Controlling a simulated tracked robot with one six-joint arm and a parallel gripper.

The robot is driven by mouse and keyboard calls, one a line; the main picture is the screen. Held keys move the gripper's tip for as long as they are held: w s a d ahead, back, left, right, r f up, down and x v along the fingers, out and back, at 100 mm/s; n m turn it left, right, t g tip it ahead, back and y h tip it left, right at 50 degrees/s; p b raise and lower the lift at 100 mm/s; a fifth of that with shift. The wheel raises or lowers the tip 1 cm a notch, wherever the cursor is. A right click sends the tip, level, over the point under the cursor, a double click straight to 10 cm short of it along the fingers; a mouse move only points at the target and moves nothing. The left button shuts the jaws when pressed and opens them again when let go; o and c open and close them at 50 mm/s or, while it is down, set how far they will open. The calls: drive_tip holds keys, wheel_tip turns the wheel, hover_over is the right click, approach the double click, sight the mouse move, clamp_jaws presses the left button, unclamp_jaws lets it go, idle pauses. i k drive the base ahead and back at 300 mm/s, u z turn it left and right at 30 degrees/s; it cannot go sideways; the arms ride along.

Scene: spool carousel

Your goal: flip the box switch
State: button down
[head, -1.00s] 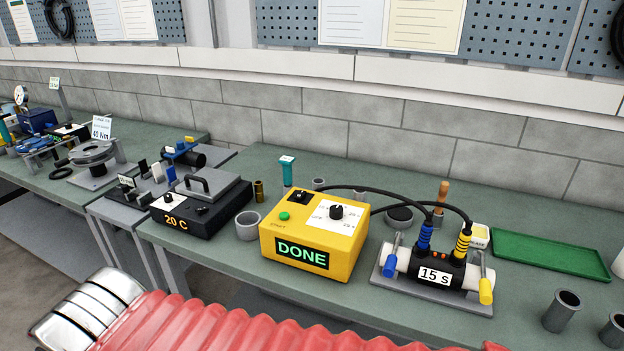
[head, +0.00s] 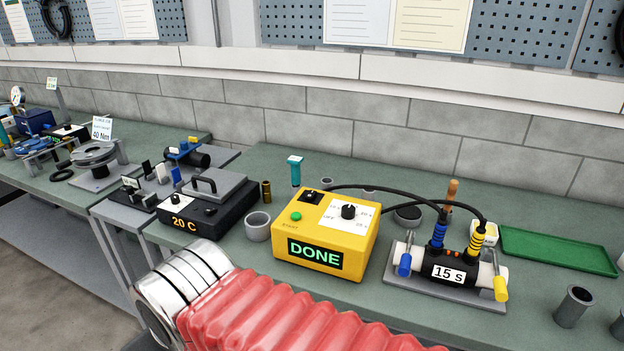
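The yellow box (head: 318,238) stands on the green bench with a lit display (head: 315,253) reading DONE. A small black switch (head: 310,197) sits on its top at the back left; its position is too small to tell. A green button (head: 296,216) and a black knob (head: 348,211) on a white dial plate are also on top. My arm, with a red ribbed sleeve and a silver end, crosses the bottom in front of the bench. My gripper's fingers are not in view.
Two black cables run from the box to a black fitting (head: 449,266) marked 15 s. A grey ring (head: 257,226) and a dark 20 C unit (head: 206,219) stand left of the box. A green tray (head: 560,251) lies right. A teal-topped tool (head: 295,170) stands behind.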

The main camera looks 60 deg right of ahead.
sight(310, 195)
drive_tip(key=u, duration=0.05)
drive_tip(key=i, duration=1)
drive_tip(key=z, duration=0.05)
